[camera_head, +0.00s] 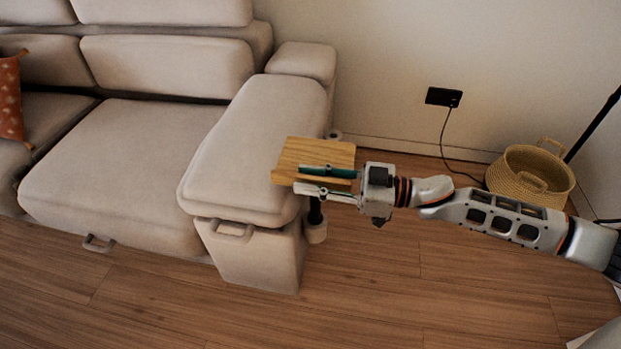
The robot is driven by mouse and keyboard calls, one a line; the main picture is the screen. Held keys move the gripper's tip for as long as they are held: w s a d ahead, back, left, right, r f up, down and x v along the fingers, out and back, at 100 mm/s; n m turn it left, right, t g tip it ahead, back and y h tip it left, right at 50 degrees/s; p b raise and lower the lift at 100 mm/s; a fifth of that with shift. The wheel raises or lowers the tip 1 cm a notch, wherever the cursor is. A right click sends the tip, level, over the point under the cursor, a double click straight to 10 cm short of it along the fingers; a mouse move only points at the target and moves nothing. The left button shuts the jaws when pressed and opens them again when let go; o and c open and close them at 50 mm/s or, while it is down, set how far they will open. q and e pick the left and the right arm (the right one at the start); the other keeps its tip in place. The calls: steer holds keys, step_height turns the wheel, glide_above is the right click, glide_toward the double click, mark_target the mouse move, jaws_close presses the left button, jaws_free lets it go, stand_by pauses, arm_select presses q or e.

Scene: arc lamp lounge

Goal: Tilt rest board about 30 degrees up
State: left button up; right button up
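The rest board (318,149) is a light wooden panel beside the right-hand arm of the sofa, over a dark post. It looks close to level, though a slight tilt is hard to judge from above. My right gripper (298,178) reaches in from the right at the board's near edge. One finger lies over the wood and the other lies along or below its front edge, with some wood showing between them. I cannot tell whether the fingers press on the board. My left gripper is not in view.
The beige sofa (135,148) fills the left side, its padded arm (255,140) close to the board. A woven basket (528,178), a dark lamp pole (592,125) and a wall socket with a cable (443,97) are at the right. The wooden floor (420,290) in front is clear.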

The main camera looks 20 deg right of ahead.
jaws_close()
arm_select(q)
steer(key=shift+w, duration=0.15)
